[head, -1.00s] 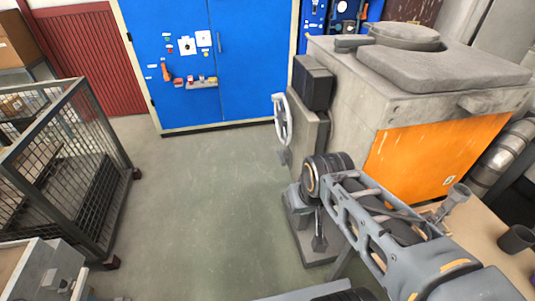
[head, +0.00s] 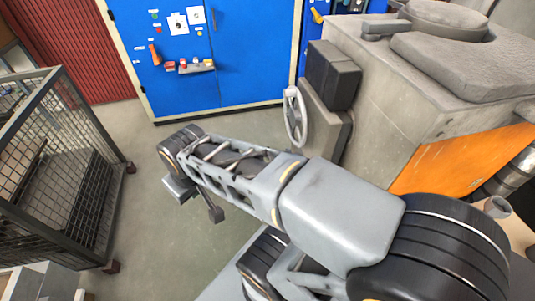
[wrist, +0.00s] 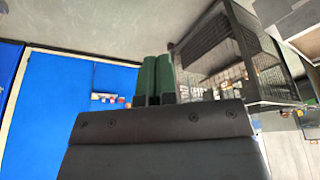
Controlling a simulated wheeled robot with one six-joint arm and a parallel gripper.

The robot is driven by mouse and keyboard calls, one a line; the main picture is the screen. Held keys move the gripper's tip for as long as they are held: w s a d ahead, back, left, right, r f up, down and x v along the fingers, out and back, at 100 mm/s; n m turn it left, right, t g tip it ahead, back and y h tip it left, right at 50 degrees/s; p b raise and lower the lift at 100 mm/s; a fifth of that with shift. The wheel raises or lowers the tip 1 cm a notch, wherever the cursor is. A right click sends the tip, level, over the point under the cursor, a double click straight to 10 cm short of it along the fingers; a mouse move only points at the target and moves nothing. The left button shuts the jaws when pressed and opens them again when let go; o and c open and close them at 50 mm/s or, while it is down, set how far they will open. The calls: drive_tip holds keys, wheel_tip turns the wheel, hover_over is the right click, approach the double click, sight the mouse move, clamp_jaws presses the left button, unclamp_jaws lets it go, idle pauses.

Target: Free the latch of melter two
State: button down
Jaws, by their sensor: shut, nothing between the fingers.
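A large grey machine (head: 385,100) with a worn orange panel (head: 470,160) stands at the right in the head view. I cannot tell from any marking whether it is melter two. A grey handwheel (head: 295,117) and a dark box (head: 333,75) sit on its left side. I cannot make out a latch. My gripper (wrist: 157,78) shows two green fingers pressed together in the wrist view, with nothing between them. It points towards the blue cabinet and mesh cart, away from the machine. My arm crosses the middle of the head view, and the fingers cannot be made out there.
A mesh cart (head: 122,160) stands at the left. A blue cabinet (head: 240,75) with a small shelf of items (head: 190,67) is at the back. A red shutter (head: 70,45) is beside it. Open floor (head: 140,240) lies between cart and machine.

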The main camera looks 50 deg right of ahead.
drive_tip(key=w+d+f+m+g+h+b, duration=0.1)
drive_tip(key=w+d+f+m+h+b, duration=0.15)
drive_tip(key=d+f+m+b, duration=0.3)
drive_tip(key=w+d+f+m+g+h+b, duration=0.1)
drive_tip(key=w+d+f+m+g+b, duration=0.2)
drive_tip(key=d+b, duration=0.5)
drive_tip(key=w+d+f+m+h+b, duration=0.2)
drive_tip(key=w+d+f+m+b, duration=0.3)
drive_tip(key=d, duration=0.3)
drive_tip(key=s+d+f+m+g+b, duration=0.1)
drive_tip(key=d+f+m+b, duration=0.2)
drive_tip(key=d, duration=0.3)
drive_tip(key=s+d+f+m+g+h+b, duration=0.1)
drive_tip(key=d+f+m+g+b, duration=0.1)
drive_tip(key=d+m+b, duration=0.2)
drive_tip(key=s+d+f+m+g+b, duration=0.2)
drive_tip(key=d+f+m+b, duration=0.1)
drive_tip(key=d, duration=0.6)
drive_tip(key=shift+d+f+m+h+b, duration=0.35)
drive_tip(key=shift+m+b, duration=0.4)
drive_tip(key=shift+m, duration=0.2)
drive_tip(key=w+a+f+b+x, duration=0.1)
drive_tip(key=b+x, duration=0.3)
drive_tip(key=x, duration=0.8)
drive_tip(key=shift+f+b, duration=0.4)
drive_tip(key=shift+f, duration=0.4)
